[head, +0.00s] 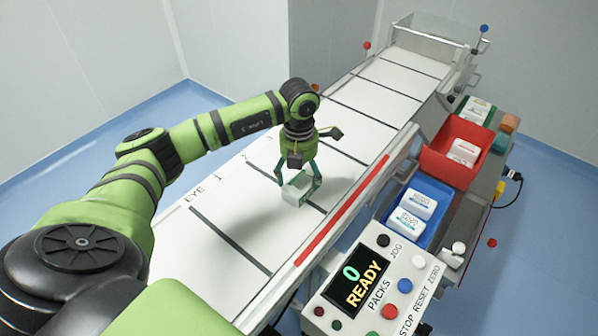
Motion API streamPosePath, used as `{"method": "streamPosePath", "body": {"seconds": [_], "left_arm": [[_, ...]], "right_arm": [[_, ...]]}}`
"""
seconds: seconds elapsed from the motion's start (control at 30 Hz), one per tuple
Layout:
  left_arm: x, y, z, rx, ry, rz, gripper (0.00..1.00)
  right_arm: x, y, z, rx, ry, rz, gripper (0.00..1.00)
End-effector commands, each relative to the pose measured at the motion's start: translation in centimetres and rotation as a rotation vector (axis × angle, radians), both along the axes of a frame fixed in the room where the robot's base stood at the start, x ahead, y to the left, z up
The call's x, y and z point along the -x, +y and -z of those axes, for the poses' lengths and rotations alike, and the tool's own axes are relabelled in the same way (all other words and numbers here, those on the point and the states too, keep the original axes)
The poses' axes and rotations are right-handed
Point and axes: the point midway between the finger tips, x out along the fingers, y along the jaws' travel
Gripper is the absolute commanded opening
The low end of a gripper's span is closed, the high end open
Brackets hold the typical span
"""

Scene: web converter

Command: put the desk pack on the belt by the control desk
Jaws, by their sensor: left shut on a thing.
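My left gripper (298,180) is shut on a small white and green pack (294,191). It points down over the white belt (225,215), close to the line marked 2. The pack is at or just above the belt surface; I cannot tell if it touches. The gripper's fingers cover parts of the pack's sides. The control desk (375,285) is at the lower right, beside the belt's near end. Its display reads 0 READY. My right gripper is out of view.
A blue bin (443,199) holds white packs, and a red bin (432,160) behind it holds another. A green and white item (477,108) lies farther back. A red strip (345,210) runs along the belt's right rail. The belt's far part is clear.

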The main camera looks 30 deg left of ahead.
Motion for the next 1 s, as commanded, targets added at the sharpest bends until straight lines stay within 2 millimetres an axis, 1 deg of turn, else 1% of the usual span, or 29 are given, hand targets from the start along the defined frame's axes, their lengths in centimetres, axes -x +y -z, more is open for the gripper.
{"method": "streamPosePath", "body": {"seconds": [0.07, 0.1, 0.13, 0.47, 0.57, 0.63, 0.77, 1.0], "left_arm": [[0.0, 0.0, 0.4, 0.0, 0.0, 0.0, 0.42], [0.0, 0.0, 0.2, 0.0, 0.0, 0.0, 0.95], [0.0, 0.0, 0.2, 0.0, 0.0, 0.0, 1.0], [0.0, 0.0, 0.2, 0.0, 0.0, 0.0, 1.0], [0.0, 0.0, -0.3, 0.0, 0.0, 0.0, 1.0], [-0.1, 0.0, -0.7, -0.001, -0.003, 0.0, 1.0], [-0.2, 0.0, -2.9, 0.0, -0.007, 0.001, 1.0], [-0.1, 0.0, -8.1, 0.001, -0.007, 0.0, 1.0]], "right_arm": [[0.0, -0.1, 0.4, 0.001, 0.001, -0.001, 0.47], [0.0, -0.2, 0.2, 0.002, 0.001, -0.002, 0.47], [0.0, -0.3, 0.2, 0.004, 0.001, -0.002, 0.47], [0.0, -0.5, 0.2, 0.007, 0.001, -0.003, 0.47], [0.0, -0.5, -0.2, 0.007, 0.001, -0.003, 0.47], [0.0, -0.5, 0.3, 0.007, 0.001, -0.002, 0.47], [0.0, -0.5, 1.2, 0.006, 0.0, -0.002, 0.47], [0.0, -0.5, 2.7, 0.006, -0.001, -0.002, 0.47]]}}
